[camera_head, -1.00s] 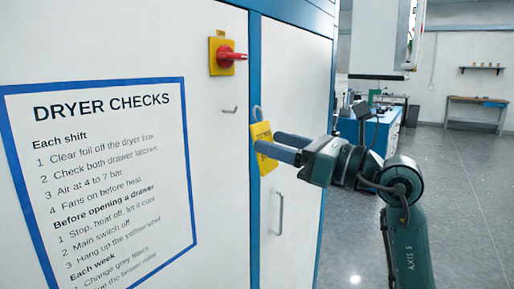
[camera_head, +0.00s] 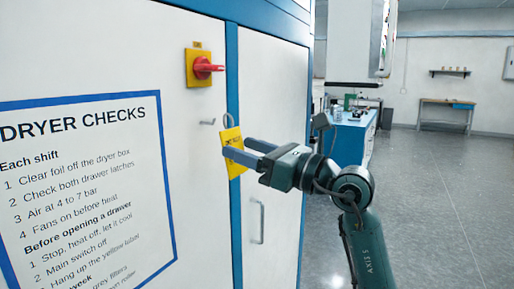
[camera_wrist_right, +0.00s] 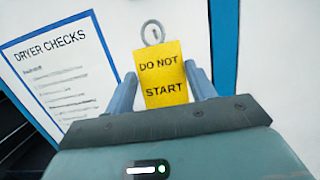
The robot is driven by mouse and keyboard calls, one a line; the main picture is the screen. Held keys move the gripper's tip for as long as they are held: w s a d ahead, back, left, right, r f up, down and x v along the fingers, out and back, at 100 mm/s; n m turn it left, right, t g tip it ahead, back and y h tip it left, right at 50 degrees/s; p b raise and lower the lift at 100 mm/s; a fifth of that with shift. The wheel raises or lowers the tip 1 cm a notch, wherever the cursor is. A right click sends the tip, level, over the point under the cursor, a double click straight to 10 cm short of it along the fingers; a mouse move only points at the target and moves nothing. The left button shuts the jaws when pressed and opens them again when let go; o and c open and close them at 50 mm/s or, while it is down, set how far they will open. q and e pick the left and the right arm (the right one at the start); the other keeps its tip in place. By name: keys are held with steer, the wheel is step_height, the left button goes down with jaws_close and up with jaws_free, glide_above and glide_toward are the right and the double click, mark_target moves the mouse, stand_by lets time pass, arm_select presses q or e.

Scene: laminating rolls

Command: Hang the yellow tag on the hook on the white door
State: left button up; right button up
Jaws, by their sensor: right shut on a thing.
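The yellow tag (camera_head: 234,153) is held by my right gripper (camera_head: 240,152), in front of the white doors near the blue strip between them. In the right wrist view the tag (camera_wrist_right: 162,75) reads "DO NOT START" and has a grey loop (camera_wrist_right: 153,32) at its top; it sits between the two fingers (camera_wrist_right: 160,85). The small hook (camera_head: 207,122) sticks out of the left white door (camera_head: 190,30), to the left of the tag's loop (camera_head: 228,119). The loop is apart from the hook in the picture; the depth between them is hard to judge. My left gripper is out of view.
A red switch on a yellow plate (camera_head: 205,68) sits above the hook. A blue-edged "DRYER CHECKS" sheet (camera_head: 90,190) is on the left door. A door handle (camera_head: 257,220) is below the gripper. Open floor (camera_head: 430,210) lies to the right.

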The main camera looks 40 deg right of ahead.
mark_target(232, 145)
steer(key=shift+w+a+f+p, duration=0.1)
steer(key=shift+w+a+p, duration=0.2)
steer(key=shift+w, duration=0.55)
steer(key=shift+w+a+f+p, duration=0.1)
steer(key=shift+w+a, duration=0.25)
steer(key=shift+w, duration=0.45)
steer(key=shift+w+a+f, duration=0.25)
steer(key=shift+w+f, duration=0.2)
steer(key=shift+w, duration=0.15)
steer(key=o, duration=1)
steer(key=shift+o, duration=0.2)
